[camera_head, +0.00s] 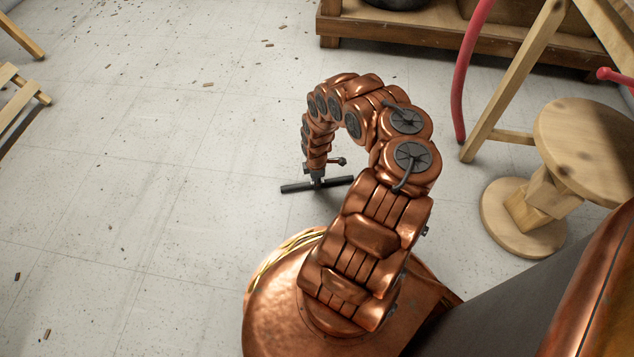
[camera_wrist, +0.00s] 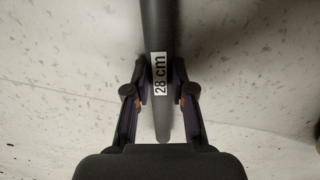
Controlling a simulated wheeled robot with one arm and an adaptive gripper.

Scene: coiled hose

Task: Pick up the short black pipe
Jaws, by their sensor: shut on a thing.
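The short black pipe (camera_head: 296,187) is a dark straight bar lying level below the end of my arm in the head view. In the wrist view the pipe (camera_wrist: 160,35) runs from the top edge down between my fingers and carries a white label (camera_wrist: 159,73) reading "28 cm". My gripper (camera_wrist: 162,88) is shut on the pipe, with one finger on each side at the label. In the head view my gripper (camera_head: 317,180) shows small, at the pipe's middle. I cannot tell for sure whether the pipe touches the floor.
Pale speckled floor (camera_head: 150,150) with small scattered bits is open to the left. A round wooden stool (camera_head: 575,130) stands at the right. A red hose (camera_head: 463,75) hangs near a wooden leg (camera_head: 520,75). A wooden shelf (camera_head: 430,35) is at the back.

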